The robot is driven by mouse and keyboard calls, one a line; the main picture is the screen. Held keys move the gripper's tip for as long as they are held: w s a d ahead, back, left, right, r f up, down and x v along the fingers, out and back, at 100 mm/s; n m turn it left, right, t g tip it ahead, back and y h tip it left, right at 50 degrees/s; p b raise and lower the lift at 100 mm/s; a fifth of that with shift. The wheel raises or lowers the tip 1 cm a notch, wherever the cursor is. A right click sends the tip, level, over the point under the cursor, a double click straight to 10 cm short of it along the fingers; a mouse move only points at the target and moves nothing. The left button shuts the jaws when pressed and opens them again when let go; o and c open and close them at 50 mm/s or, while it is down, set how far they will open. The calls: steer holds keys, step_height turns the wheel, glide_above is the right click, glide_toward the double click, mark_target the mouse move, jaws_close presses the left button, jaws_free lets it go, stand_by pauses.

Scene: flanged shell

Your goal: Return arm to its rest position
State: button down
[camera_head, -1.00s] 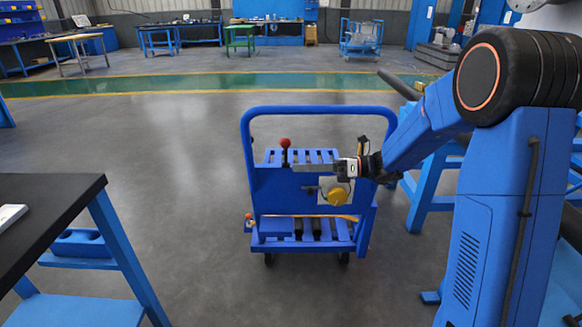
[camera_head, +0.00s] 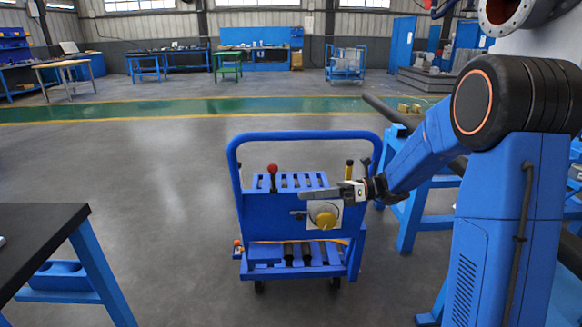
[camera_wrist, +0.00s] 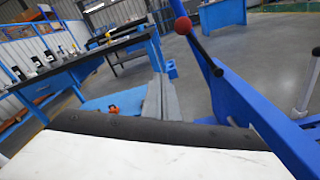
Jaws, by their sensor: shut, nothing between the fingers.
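My gripper (camera_head: 312,193) is at the end of my blue arm, in front of the blue cart as the head view shows it. Its long grey fingers point left and are closed together with nothing between them. They also show in the wrist view (camera_wrist: 160,98), pointing away over the floor. The blue cart (camera_head: 262,212) has a tall push handle, and a red-knobbed lever (camera_head: 272,170) stands on it just left of the fingertips. A yellow round knob (camera_head: 325,219) on a pale plate shows just below the gripper. The exact gap between gripper and cart cannot be told.
A black-topped table (camera_head: 38,240) stands at the near left. Blue stands (camera_head: 420,205) are at the right beside my arm. At upper right is a flanged shell (camera_head: 500,14), partly out of frame. The grey floor (camera_head: 130,165) left of the cart is open.

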steer(key=s+d+f+n+g+h, duration=0.1)
steer(key=s+n+h, duration=0.4)
steer(key=s, duration=0.5)
steer(key=s+d+n+h, duration=0.2)
steer(key=s+n+h, duration=0.2)
steer(key=s+n, duration=0.5)
steer(key=s+d+f+n+t+h, duration=0.1)
steer(key=s+d+n+t+h, duration=0.4)
steer(key=s+d, duration=0.8)
steer(key=shift+s+d+f+n+t+h, duration=0.35)
steer(key=shift+d+n+h, duration=0.2)
steer(key=shift+n+h, duration=1.4)
steer(key=shift+n+y, duration=0.25)
